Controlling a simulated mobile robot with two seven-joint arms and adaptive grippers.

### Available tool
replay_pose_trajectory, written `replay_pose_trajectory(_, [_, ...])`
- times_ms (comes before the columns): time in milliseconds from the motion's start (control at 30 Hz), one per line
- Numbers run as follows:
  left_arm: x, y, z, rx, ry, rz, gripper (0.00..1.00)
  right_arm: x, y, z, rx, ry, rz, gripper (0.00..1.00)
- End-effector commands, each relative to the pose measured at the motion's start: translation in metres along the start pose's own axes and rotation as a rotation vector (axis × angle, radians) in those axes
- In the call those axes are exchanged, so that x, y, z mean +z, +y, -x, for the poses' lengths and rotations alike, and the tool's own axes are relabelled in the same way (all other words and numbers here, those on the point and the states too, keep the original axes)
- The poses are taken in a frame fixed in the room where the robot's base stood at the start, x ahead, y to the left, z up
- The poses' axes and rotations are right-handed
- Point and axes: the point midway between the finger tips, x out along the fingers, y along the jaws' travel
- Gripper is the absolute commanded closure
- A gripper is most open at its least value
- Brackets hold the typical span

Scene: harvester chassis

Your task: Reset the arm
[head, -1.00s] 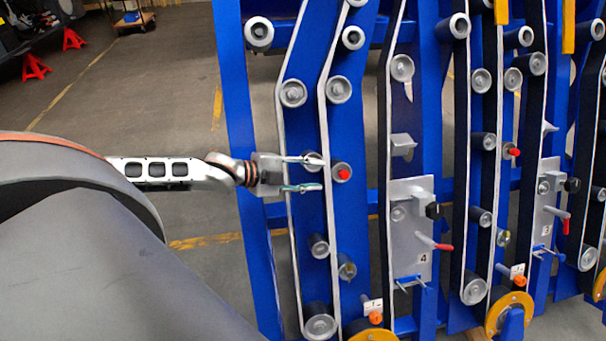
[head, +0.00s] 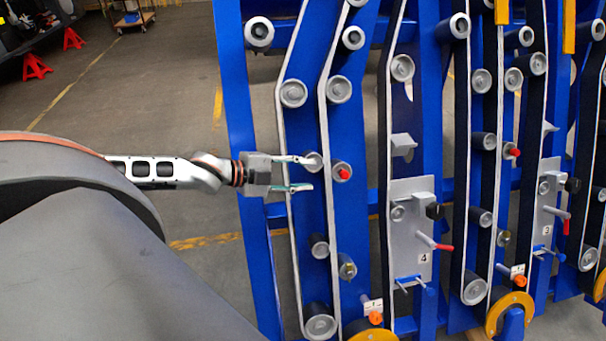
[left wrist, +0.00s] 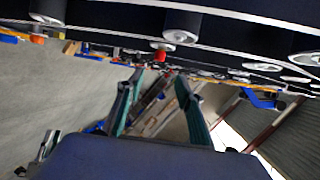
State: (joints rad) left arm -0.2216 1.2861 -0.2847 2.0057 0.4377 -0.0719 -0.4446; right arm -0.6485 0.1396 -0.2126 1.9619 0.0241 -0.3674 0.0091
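My left arm comes in from the left in the head view. Its gripper (head: 304,174) is open, with its two fingers apart and pointing right, in front of the left belt of the blue chassis (head: 230,90). The upper fingertip overlaps a grey roller (head: 312,162) in the picture; I cannot tell whether they touch. In the left wrist view the two green-padded fingers (left wrist: 158,103) are spread with nothing between them. My right gripper is not in view.
Rollers and belts cover the chassis. A red knob (head: 344,174) sits right of the fingertips. A grey plate (head: 410,230) with a red-tipped lever (head: 443,247) is farther right. Red stands (head: 36,67) and a cart (head: 134,18) are on the floor behind. Open floor lies left of the chassis.

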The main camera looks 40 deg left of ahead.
Motion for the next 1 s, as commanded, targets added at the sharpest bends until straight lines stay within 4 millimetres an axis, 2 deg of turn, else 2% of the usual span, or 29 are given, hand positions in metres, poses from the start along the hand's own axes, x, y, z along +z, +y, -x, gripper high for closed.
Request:
replay_pose_trajectory(467, [0.0,0.001,0.0,0.0,0.0,0.002,0.64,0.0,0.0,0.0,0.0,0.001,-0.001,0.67])
replay_pose_trajectory(567, [-0.001,0.009,-0.002,0.0,0.0,0.024,0.64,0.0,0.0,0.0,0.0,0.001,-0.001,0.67])
replay_pose_trajectory(667, [-0.004,0.03,-0.006,-0.002,-0.004,0.083,0.64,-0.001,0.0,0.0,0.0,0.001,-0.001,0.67])
replay_pose_trajectory(1000, [-0.033,0.153,-0.022,-0.014,-0.064,0.444,0.64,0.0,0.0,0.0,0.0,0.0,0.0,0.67])
